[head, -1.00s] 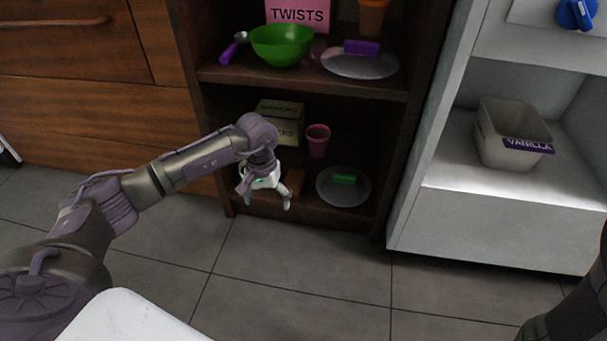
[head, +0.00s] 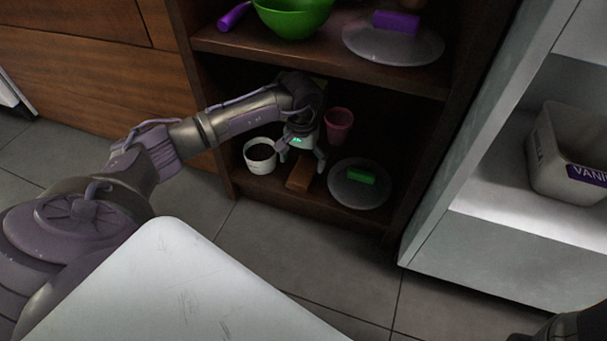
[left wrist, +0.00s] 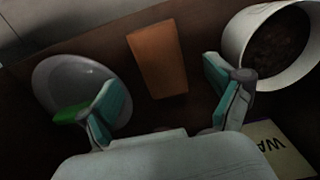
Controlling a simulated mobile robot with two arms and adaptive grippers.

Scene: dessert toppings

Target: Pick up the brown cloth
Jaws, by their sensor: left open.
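The brown cloth (head: 300,176) is a small, flat, orange-brown rectangle on the lower shelf of the dark wooden cabinet. It lies between a white pot and a grey plate. It also shows in the left wrist view (left wrist: 158,60), upper middle, lying between and beyond the fingertips. My left gripper (head: 302,161) is open and empty, inside the lower compartment, just above and behind the cloth. In the left wrist view its two teal-padded fingers (left wrist: 162,98) stand wide apart, one either side of the cloth's near end. My right gripper is not in view.
On the lower shelf stand the white pot with dark contents (head: 261,157), a pink cup (head: 339,124) and the grey plate (head: 345,195) bearing a green block (head: 361,176). The upper shelf (head: 330,72) hangs close above my left arm. A grey-white cabinet (head: 500,235) stands right.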

